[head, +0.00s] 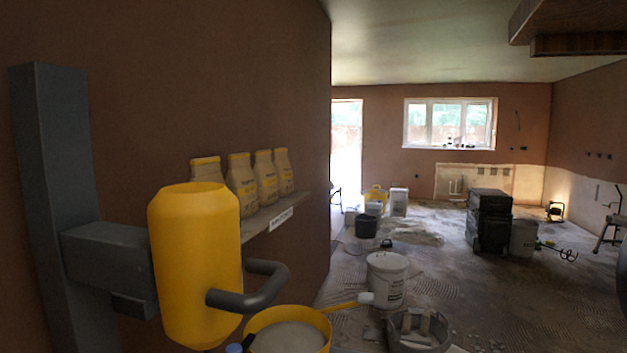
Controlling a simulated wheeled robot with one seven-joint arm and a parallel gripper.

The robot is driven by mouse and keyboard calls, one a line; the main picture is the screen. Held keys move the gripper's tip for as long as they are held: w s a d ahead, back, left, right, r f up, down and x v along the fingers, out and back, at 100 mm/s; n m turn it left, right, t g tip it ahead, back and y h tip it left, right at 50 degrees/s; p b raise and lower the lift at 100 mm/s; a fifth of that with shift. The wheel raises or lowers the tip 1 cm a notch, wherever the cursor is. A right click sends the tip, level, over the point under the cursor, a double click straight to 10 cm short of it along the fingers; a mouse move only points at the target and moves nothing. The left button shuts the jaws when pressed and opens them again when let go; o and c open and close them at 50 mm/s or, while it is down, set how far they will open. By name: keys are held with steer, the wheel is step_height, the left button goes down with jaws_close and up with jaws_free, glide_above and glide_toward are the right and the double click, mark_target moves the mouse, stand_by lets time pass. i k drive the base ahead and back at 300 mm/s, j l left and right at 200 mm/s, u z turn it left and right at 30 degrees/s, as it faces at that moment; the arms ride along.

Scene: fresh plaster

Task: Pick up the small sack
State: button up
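Several small tan paper sacks with yellow tops stand upright in a row on a narrow wall shelf (268,220) at left of centre.
The shelf has a white label on its front edge. Below it stands a yellow bucket (318,345) with pale contents. A white bucket (386,285) and a grey tub (402,345) stand to its right. Black stacked boxes (489,222) stand farther back. Floor between is partly clear.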

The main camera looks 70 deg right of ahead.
mark_target(264, 171)
steer(key=i+j+z, duration=0.1)
steer(key=z, duration=1.2)
steer(key=l+u, duration=0.25)
steer(key=u, duration=0.2)
steer(key=i+l+u, duration=0.1)
steer(key=l+u, duration=0.15)
steer(key=u, duration=0.2)
steer(key=l+u, duration=0.1)
steer(key=l, duration=0.35)
steer(key=k+l+u, duration=0.15)
steer(key=l, duration=0.25)
steer(key=l+u, duration=0.1)
steer(key=l, duration=0.35)
steer(key=k+l+u, duration=0.15)
steer(key=l, duration=0.3)
steer(key=l+u, duration=0.1)
steer(key=l, duration=0.3)
steer(key=k+l, duration=0.15)
steer(key=l, duration=0.25)
steer(key=k+l, duration=0.1)
steer(key=l, duration=0.35)
steer(key=k+l, duration=0.15)
steer(key=l, duration=0.25)
